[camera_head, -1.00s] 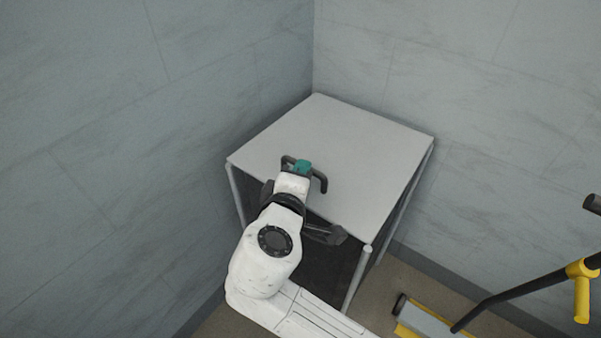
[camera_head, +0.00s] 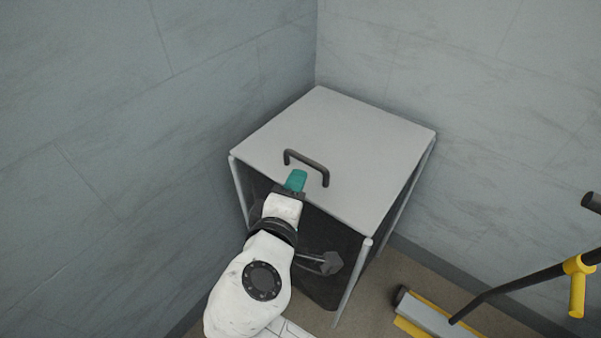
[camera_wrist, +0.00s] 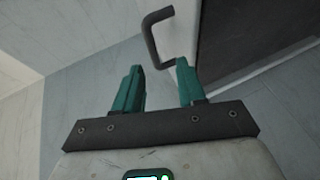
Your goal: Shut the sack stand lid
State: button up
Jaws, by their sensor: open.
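The sack stand lid (camera_head: 350,135) is a flat light-grey panel lying level across the top of the stand in the corner. Its dark bar handle (camera_head: 307,167) stands near the front edge of the lid. The handle also shows in the wrist view (camera_wrist: 153,35), ahead of the fingers. My gripper (camera_head: 297,178) is at the front edge, just short of the handle and apart from it. In the wrist view its two teal fingers (camera_wrist: 158,85) are spread with nothing between them. Below the lid, a dark sack (camera_head: 325,232) hangs between the grey legs.
Tiled walls (camera_head: 90,150) meet behind the stand and close it in at the left and back. A grey and yellow wheeled thing with a dark pole (camera_head: 500,292) stands at the lower right. Some floor (camera_head: 385,275) shows between it and the stand.

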jog(key=shift+v, duration=2.25)
